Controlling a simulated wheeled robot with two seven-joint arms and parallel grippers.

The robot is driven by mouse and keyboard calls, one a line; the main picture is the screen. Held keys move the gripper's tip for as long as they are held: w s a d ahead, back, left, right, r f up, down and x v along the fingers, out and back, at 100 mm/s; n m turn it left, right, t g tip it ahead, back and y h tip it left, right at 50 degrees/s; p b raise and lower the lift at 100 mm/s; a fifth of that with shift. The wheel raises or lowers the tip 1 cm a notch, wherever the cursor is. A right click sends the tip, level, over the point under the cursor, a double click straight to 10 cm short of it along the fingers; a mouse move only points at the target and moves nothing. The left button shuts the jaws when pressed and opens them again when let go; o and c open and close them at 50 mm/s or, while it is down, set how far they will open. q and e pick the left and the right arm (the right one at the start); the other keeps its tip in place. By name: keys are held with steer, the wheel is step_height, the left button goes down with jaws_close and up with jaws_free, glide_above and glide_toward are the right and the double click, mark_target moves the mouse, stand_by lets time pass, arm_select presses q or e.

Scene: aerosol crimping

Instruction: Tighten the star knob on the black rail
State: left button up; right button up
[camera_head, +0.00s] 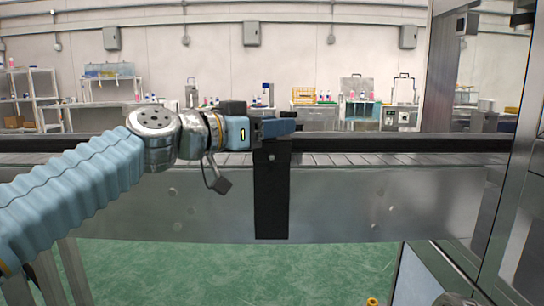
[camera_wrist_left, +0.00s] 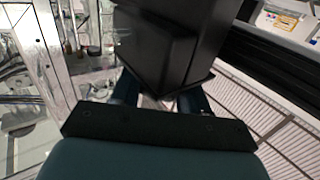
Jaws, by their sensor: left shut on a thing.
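My left gripper (camera_head: 277,128) reaches in from the left and is shut at the top of a dark upright bracket (camera_head: 271,195) on the black rail (camera_head: 410,144). The star knob is not clearly visible; the fingers cover the place where they grip, so its shape and turn cannot be told. In the left wrist view the two fingers (camera_wrist_left: 160,104) close in just under a large black block (camera_wrist_left: 165,48), and the black rail (camera_wrist_left: 262,70) runs off to the right. My right gripper is not in view.
A grey conveyor side panel (camera_head: 380,205) runs below the rail, with rollers (camera_wrist_left: 255,120) behind it. A metal frame (camera_head: 510,190) stands at the right. Benches with bottles and cases line the back wall. Green floor shows below.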

arm_select(q)
steer(key=shift+w+a+f+m+g+h, duration=0.1)
steer(key=shift+f+m+g+h, duration=0.1)
steer(key=shift+m+g+h, duration=0.3)
steer(key=shift+r+m+g+h, duration=0.3)
steer(key=shift+m+g+h, duration=0.2)
steer(key=shift+m+g, duration=0.5)
steer(key=shift+r+m+g+h+p, duration=0.1)
steer(key=shift+m+g+h+p, duration=0.3)
steer(key=shift+g, duration=0.6)
steer(key=shift+r+m+g+h+p, duration=0.1)
steer(key=shift+m+g+h+p, duration=0.1)
steer(key=shift+m+g, duration=0.6)
steer(key=shift+g, duration=0.4)
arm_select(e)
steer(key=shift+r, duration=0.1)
arm_select(q)
steer(key=o, duration=1)
steer(key=shift+f, duration=0.1)
steer(key=shift+o, duration=0.2)
steer(key=shift+s, duration=0.2)
steer(key=shift+w+f, duration=0.1)
